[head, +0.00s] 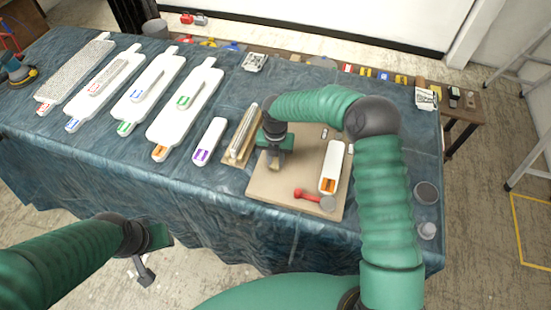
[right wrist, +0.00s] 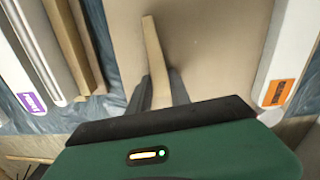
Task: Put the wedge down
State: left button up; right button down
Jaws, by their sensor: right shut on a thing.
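My right gripper (head: 276,161) is over the left part of the tan board (head: 278,194) on the table. In the right wrist view the right gripper (right wrist: 158,92) is shut on the wedge (right wrist: 153,50), a narrow tan wooden strip that sticks out past the fingers over the board (right wrist: 215,45). Whether the wedge touches the board I cannot tell. In the head view the wedge is mostly hidden by the gripper. My left gripper (head: 142,274) hangs off the table's front edge at lower left; its jaw opening is unclear.
On the board lie a white orange-labelled piece (head: 331,165) and a red-handled mallet (head: 312,197). Left of it are a wooden holder with a rod (head: 240,138) and a white purple-labelled piece (head: 209,140). Several white paddle-shaped slabs (head: 187,104) lie further left. The board's front-middle is clear.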

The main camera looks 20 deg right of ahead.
aim_at(276, 162)
jog(key=c, duration=1.2)
grip_release()
jog(key=shift+d+f, duration=0.1)
notch_tip(276, 162, up, 12)
jog(key=s+d+m+t, duration=0.1)
jog(key=s+m, duration=0.6)
jog(key=m, duration=0.3)
jog(key=s+d+m, duration=0.1)
jog(key=s+m, duration=0.7)
jog(key=m, duration=0.2)
jog(key=s+d+m+t, duration=0.1)
jog(key=s+m, duration=0.6)
jog(key=m, duration=0.3)
jog(key=shift+s+d+f+m+t, duration=0.2)
jog(key=shift+f+m+t, duration=0.1)
jog(key=shift+m, duration=0.1)
